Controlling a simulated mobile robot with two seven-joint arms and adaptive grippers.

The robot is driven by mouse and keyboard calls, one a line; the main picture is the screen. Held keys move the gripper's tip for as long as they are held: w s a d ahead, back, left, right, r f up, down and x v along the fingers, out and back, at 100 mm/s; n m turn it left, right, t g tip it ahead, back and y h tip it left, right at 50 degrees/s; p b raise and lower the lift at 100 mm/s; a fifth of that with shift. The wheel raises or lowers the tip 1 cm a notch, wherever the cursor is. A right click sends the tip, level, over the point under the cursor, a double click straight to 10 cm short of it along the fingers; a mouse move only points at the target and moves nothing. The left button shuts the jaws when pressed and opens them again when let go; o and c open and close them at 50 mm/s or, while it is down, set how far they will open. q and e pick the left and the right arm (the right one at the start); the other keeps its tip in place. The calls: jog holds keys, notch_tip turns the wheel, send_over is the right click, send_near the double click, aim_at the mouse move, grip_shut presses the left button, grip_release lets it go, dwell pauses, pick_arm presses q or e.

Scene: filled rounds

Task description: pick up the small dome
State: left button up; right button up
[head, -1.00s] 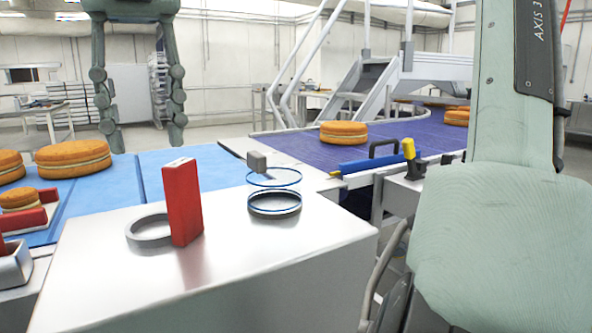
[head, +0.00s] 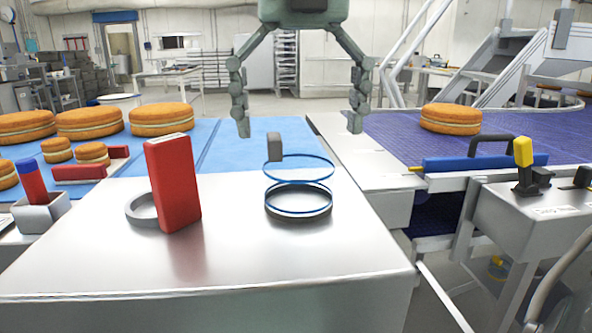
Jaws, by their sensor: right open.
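No plain dome shape stands out. A see-through round piece with thin blue rims (head: 298,181) stands on the metal table, and I cannot tell whether it is the small dome. Its lower part is a dark and silver ring (head: 299,205). A small grey block (head: 274,147) shows at its upper left edge. My right gripper (head: 298,128) hangs from the top of the view, open and empty, with its fingers spread to either side above and apparently beyond the round piece. My left gripper is not in view.
A red box (head: 174,185) stands upright left of the round piece, with a grey ring (head: 142,209) behind it. Orange-brown rounds (head: 162,119) lie on the blue belt at left. A blue bar with a black handle (head: 490,160) lies at right. The front tabletop is clear.

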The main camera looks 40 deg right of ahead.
aim_at(298, 155)
jog(key=shift+a+f, duration=0.2)
jog(key=shift+f, duration=1.35)
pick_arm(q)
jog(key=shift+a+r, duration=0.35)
pick_arm(e)
jog(key=shift+c, duration=0.5)
jog(key=c, duration=1)
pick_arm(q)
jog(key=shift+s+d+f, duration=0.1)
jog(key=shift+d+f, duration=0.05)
pick_arm(e)
jog(key=shift+r, duration=0.15)
